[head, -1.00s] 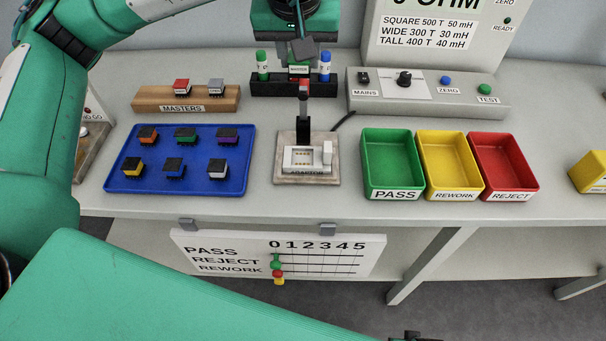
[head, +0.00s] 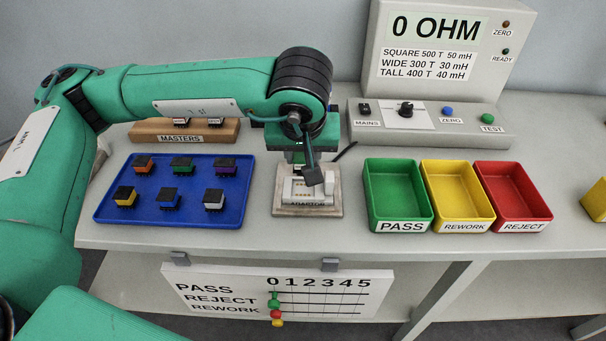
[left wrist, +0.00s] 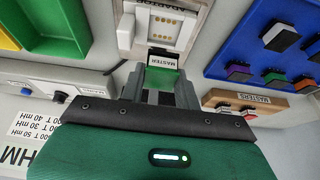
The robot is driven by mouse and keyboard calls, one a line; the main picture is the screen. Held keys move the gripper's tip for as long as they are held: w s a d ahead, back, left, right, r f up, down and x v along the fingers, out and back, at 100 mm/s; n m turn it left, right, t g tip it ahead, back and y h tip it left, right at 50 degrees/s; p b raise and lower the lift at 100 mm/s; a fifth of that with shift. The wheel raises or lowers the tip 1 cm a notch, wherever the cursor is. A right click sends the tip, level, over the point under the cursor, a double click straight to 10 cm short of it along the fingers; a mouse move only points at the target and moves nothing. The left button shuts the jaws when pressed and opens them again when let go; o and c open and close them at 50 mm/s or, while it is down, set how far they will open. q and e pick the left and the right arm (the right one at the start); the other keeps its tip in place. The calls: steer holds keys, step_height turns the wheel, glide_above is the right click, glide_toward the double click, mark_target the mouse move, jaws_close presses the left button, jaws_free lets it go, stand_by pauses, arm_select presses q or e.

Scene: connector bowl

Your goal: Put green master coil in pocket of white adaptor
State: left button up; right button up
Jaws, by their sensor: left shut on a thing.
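The green master coil (left wrist: 162,78), with a white MASTER label, is between the fingers of my left gripper (left wrist: 160,90) in the left wrist view. The gripper is shut on it. The white adaptor (head: 298,190) stands on its base near the table's middle, and it also shows in the left wrist view (left wrist: 150,38), just beyond the coil. In the head view my left gripper (head: 308,165) is over the back of the adaptor, and my arm hides the coil. I cannot tell whether the coil touches the adaptor. My right gripper is not in view.
The MASTERS rack (head: 160,138) is partly behind my left arm. A blue tray (head: 105,200) with several coils lies left of the adaptor. Green (head: 373,200), yellow (head: 448,211) and red (head: 520,216) bins stand to the right, below the meter panel (head: 465,138).

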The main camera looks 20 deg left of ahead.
arm_select(q)
step_height(320, 180, down, 6)
steer(key=shift+r, duration=0.15)
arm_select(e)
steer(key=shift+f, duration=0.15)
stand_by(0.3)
arm_select(q)
steer(key=o, duration=0.7)
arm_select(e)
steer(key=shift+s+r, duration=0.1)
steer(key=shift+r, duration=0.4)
